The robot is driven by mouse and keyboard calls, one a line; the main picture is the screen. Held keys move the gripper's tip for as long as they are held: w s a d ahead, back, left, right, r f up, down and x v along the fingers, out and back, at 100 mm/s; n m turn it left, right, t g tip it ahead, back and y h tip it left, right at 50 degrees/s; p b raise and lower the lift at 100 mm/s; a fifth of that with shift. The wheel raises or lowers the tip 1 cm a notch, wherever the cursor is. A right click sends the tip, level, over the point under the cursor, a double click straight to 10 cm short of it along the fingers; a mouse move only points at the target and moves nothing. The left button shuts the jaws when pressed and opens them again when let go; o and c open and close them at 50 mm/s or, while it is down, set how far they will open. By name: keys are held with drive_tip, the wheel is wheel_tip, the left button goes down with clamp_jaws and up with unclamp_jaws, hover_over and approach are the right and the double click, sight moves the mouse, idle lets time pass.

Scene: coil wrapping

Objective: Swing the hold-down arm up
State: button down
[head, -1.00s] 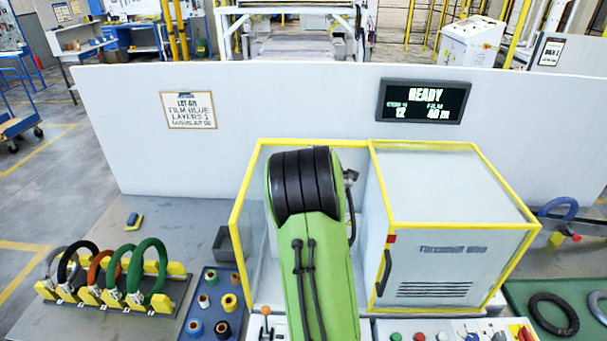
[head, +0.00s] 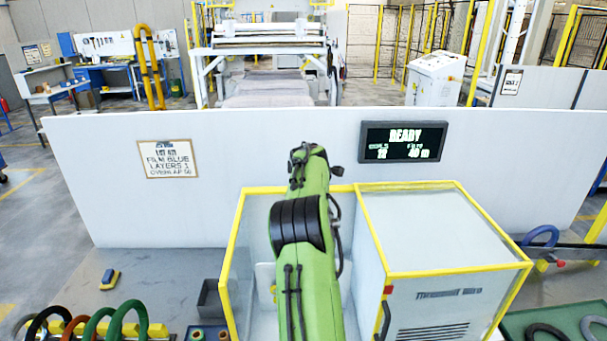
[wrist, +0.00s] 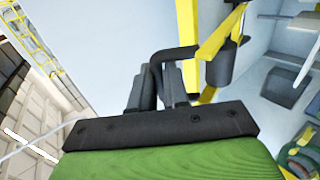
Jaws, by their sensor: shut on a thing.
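In the wrist view my gripper (wrist: 160,88) has its dark fingers close together on a black handle (wrist: 177,54). The handle runs right to a yellow bar, which looks like the hold-down arm (wrist: 213,40). A dark cylinder (wrist: 220,66) hangs beside the yellow bar. In the head view my green arm reaches up in front of the open-sided, yellow-framed bay; it hides the fingertips, the handle and most of the bay's inside. A green ring (wrist: 303,150) shows partly at the lower right of the wrist view.
A grey cabinet with yellow edges (head: 440,235) stands right of the bay. A white partition (head: 100,190) with a READY display (head: 403,141) and a notice (head: 167,159) stands behind. Several coils (head: 100,325) sit at the lower left; a dark bin (head: 211,299) is beside the bay.

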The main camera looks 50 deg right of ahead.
drive_tip(key=shift+w+d+f+y, duration=0.2)
drive_tip(key=shift+d+f+y, duration=0.05)
drive_tip(key=shift+f+y, duration=0.05)
drive_tip(key=shift+f, duration=0.1)
drive_tip(key=c, duration=1.3)
unclamp_jaws()
drive_tip(key=shift+c, duration=0.2)
drive_tip(key=shift+o, duration=0.2)
drive_tip(key=shift+w+d, duration=0.1)
drive_tip(key=shift+d, duration=0.05)
